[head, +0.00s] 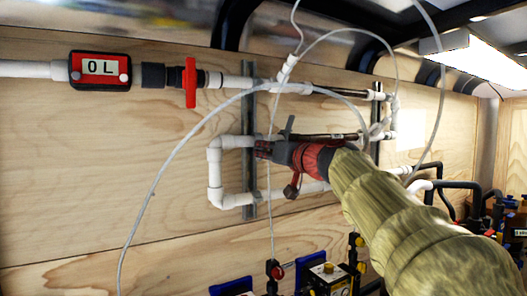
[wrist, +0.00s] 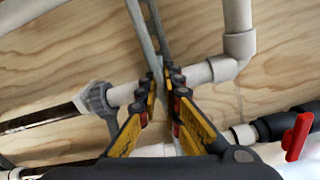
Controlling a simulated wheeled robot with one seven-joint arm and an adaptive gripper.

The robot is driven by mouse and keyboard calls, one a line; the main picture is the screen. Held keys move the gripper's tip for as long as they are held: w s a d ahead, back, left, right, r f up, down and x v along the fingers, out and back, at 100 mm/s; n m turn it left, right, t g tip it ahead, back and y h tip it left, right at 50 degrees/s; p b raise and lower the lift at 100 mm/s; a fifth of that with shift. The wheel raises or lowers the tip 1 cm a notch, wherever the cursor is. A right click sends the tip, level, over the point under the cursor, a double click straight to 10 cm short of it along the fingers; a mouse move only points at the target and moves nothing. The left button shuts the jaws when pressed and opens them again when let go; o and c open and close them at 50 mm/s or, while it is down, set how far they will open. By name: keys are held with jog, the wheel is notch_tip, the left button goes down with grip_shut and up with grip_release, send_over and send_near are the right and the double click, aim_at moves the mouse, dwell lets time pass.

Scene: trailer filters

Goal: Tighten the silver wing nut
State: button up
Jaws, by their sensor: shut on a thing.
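My gripper (head: 258,150) reaches in from the right in the head view, its tips at the silver vertical strut on the wooden wall. In the wrist view my gripper (wrist: 164,82) has its yellow-and-black fingers close together, with a narrow silver piece (wrist: 168,104) between them. This piece appears to be the silver wing nut; its shape is mostly hidden by the fingers. My gripper is shut on it. The wing nut cannot be made out in the head view, where my gripper covers that spot.
White pipe (head: 214,170) bends left of my gripper. The strut (head: 249,190) stands behind it. A red valve handle (head: 190,82) and a red meter (head: 99,70) sit upper left. A thin clear tube (head: 152,188) hangs across the scene. Equipment (head: 328,277) stands below.

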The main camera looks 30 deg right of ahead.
grip_shut()
jog(key=shift+d+f+m, duration=0.1)
jog(key=shift+f+m, duration=0.05)
jog(key=shift+m, duration=3.3)
jog(key=shift+d+f+m, duration=0.1)
jog(key=shift+f+m, duration=0.05)
jog(key=shift+m, duration=3.3)
jog(key=o, duration=0.6)
grip_release()
jog(key=s, duration=1.2)
